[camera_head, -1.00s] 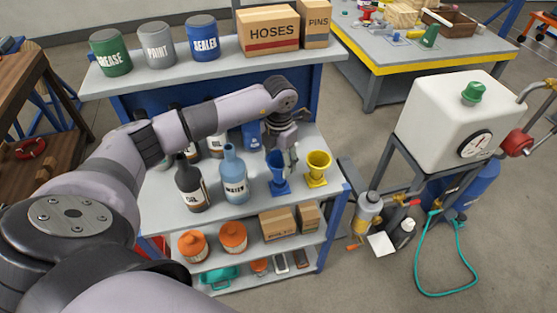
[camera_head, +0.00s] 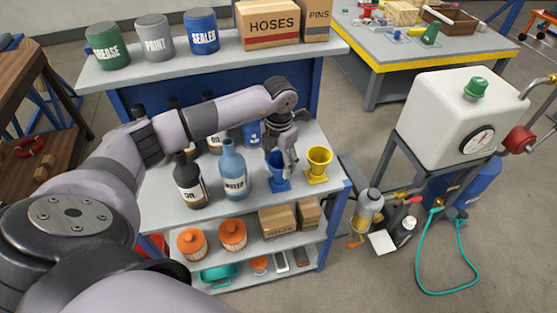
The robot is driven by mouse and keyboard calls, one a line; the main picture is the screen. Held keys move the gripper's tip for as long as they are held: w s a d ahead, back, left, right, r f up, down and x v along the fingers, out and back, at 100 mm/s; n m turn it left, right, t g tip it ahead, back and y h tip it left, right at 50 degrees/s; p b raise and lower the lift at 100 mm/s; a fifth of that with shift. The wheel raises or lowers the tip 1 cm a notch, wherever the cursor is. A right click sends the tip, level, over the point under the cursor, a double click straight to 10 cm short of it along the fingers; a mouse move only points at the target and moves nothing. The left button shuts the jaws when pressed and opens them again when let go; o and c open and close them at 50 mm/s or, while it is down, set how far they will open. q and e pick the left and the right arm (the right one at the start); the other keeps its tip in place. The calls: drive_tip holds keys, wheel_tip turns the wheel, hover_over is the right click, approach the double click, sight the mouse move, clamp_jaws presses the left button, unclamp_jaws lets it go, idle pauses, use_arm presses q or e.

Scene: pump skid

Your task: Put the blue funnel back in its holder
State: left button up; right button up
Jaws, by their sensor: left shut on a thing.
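The blue funnel (camera_head: 272,164) is upright on the shelf unit's middle surface, at a blue base (camera_head: 281,186) that looks like its holder. Whether it is fully seated cannot be told. My left gripper (camera_head: 285,168) reaches down from above and is shut on the funnel's right rim, partly hiding it. A yellow funnel (camera_head: 319,158) on a yellow base stands just to the right, apart from the gripper. My right gripper is not in view.
A blue water bottle (camera_head: 233,172) and a dark oil bottle (camera_head: 188,183) stand left of the funnel. More bottles are behind under my arm. The upper shelf (camera_head: 225,68) carries cans and boxes. A white tank (camera_head: 450,120) stands to the right.

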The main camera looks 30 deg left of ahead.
use_arm(q)
drive_tip(key=shift+f+b, duration=0.5)
drive_tip(key=shift+f, duration=0.15)
drive_tip(key=o, duration=1.5)
wheel_tip(320, 180, up, 12)
